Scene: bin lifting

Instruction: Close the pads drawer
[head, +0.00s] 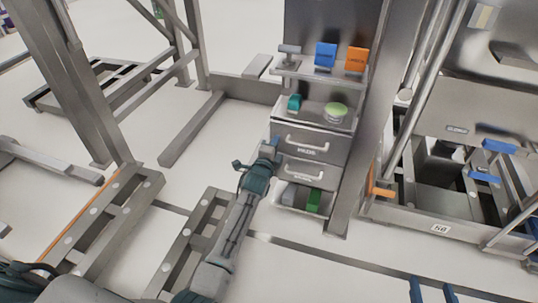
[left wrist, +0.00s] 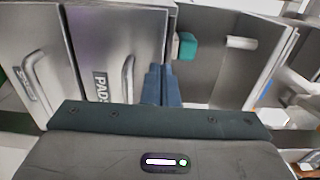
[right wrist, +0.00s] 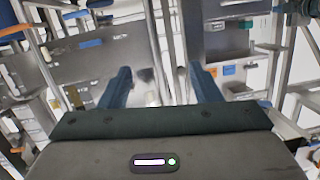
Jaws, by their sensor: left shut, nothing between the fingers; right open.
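The pads drawer (head: 312,154) is the upper grey drawer of the cabinet. In the left wrist view its front (left wrist: 112,30) shows a PADS label and a bar handle (left wrist: 128,78). Its front looks close to the cabinet; I cannot tell whether a gap remains. My left gripper (head: 271,146) is shut and empty at the left end of the drawer in the head view. Its fingertips (left wrist: 160,82) lie by the edge of the drawer front, apart from the handle; contact is unclear. My right gripper (head: 431,290) is open and empty, low and well away from the cabinet; its fingers (right wrist: 162,78) are spread.
A second drawer (head: 303,172) sits below, over a shelf with a green box (head: 314,201). Above are a teal block (head: 295,102) and a green round item (head: 336,110). A metal post (head: 365,130) stands right of the cabinet.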

